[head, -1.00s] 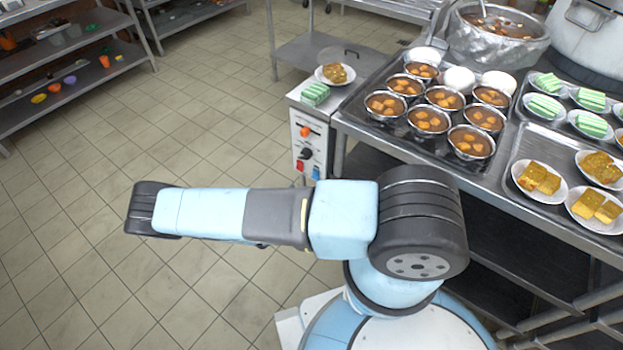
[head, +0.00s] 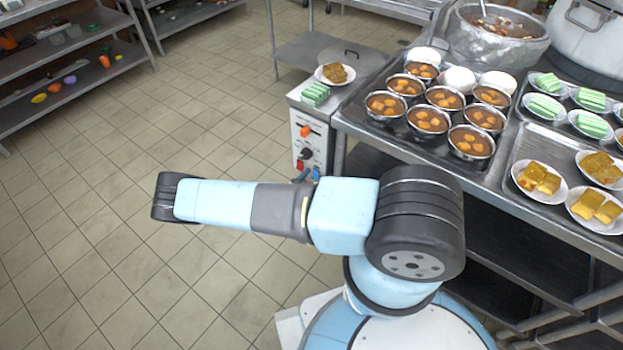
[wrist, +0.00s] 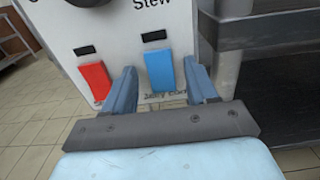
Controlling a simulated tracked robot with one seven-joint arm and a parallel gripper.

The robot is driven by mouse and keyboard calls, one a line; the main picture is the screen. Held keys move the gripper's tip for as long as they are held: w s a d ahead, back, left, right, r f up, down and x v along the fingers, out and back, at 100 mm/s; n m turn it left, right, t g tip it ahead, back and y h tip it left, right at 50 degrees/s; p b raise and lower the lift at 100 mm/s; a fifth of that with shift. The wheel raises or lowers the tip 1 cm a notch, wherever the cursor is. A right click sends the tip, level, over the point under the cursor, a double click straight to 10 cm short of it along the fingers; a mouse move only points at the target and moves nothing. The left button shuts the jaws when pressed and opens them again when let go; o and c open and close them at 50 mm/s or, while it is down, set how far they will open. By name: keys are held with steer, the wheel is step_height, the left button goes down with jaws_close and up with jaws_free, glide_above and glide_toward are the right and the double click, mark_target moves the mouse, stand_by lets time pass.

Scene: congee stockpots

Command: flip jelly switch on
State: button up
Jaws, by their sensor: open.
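A white control panel (head: 318,119) stands at the left end of the counter. In the wrist view its lower face (wrist: 126,30) carries a red rocker switch (wrist: 94,81) on the left and a blue rocker switch (wrist: 160,71) on the right. Small print under the blue switch is partly hidden and too blurred to read surely. My gripper (wrist: 161,78) is open and empty, its blue fingers either side of the blue switch in the picture. Contact cannot be told. In the head view my arm hides most of the gripper, and the fingertips show low at the panel.
An orange knob (head: 305,131) and a black knob (head: 306,153) sit higher on the panel. The metal counter (head: 358,126) to the right bears bowls and plates of food. A shelf rack (head: 70,85) stands far left. The tiled floor (head: 110,205) between is clear.

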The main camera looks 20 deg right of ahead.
steer(key=shift+c, duration=0.3)
steer(key=c, duration=1)
steer(key=shift+w+f+t+h, duration=0.1)
steer(key=shift+f+t+h, duration=0.25)
steer(key=shift+t+h, duration=0.7)
steer(key=shift+a, duration=0.1)
steer(key=o, duration=1.1)
steer(key=shift+g, duration=0.25)
steer(key=shift+c, duration=0.2)
steer(key=v, duration=1.4)
steer(key=shift+f, duration=0.2)
